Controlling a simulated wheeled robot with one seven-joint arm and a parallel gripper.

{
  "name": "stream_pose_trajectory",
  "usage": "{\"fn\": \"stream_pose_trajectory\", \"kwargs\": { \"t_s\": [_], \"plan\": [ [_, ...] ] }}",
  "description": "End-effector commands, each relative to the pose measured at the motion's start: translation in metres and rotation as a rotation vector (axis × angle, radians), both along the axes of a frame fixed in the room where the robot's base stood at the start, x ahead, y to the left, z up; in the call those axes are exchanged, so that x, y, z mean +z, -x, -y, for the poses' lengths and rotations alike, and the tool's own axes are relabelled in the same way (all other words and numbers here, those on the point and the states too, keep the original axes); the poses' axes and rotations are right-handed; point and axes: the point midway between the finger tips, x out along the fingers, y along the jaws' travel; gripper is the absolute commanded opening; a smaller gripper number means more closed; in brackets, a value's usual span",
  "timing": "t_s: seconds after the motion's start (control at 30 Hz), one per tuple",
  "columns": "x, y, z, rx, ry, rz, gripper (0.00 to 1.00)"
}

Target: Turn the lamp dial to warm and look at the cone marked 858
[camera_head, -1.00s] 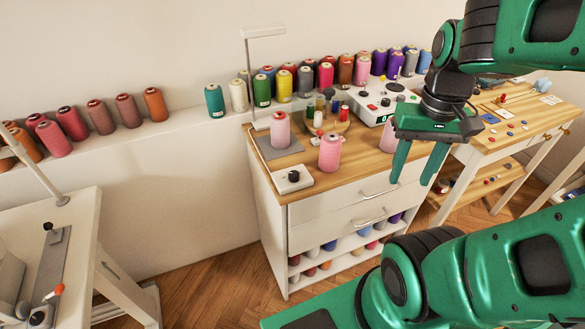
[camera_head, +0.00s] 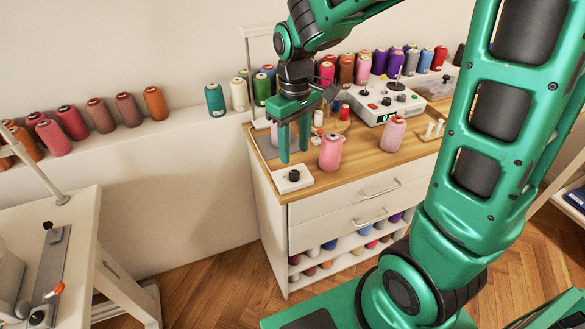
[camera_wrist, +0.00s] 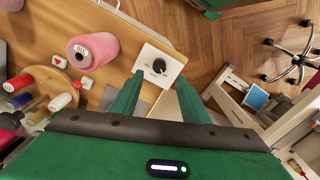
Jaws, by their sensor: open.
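The lamp dial is a black knob (camera_head: 293,175) on a small white box (camera_head: 284,185) at the front left of the wooden cabinet top. In the wrist view the knob (camera_wrist: 159,66) lies just beyond my open fingers. My gripper (camera_head: 293,158) is open and empty, pointing down above the dial box, apart from the knob. A lamp with a white arm (camera_head: 262,30) stands behind my gripper. A pink cone (camera_head: 331,151) stands right of the dial. Another pink cone under the lamp is mostly hidden by my gripper. I cannot read 858 on any cone.
A white device (camera_head: 383,108) with knobs and a display sits at the back of the top, with a pink cone (camera_head: 393,133) near it. Several coloured cones line the ledge behind. A sewing table (camera_head: 55,240) is at left. Floor (camera_head: 190,285) is clear between.

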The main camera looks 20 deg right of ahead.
Motion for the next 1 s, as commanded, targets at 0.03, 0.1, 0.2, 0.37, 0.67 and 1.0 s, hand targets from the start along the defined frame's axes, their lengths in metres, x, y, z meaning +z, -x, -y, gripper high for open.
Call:
{"fn": "stream_pose_trajectory", "kwargs": {
  "t_s": [0.03, 0.1, 0.2, 0.37, 0.67, 1.0],
  "plan": [
    [-0.011, 0.001, 0.001, -0.001, 0.001, -0.006, 0.42],
    [-0.023, 0.001, 0.001, -0.002, 0.001, -0.005, 0.42],
    [-0.041, 0.001, 0.001, -0.003, 0.001, -0.005, 0.42],
    [-0.063, 0.001, 0.002, -0.003, 0.001, -0.004, 0.42],
    [-0.078, 0.001, 0.002, -0.004, 0.001, -0.002, 0.42],
    [-0.078, 0.001, 0.002, -0.004, 0.0, -0.001, 0.11]
  ]
}}
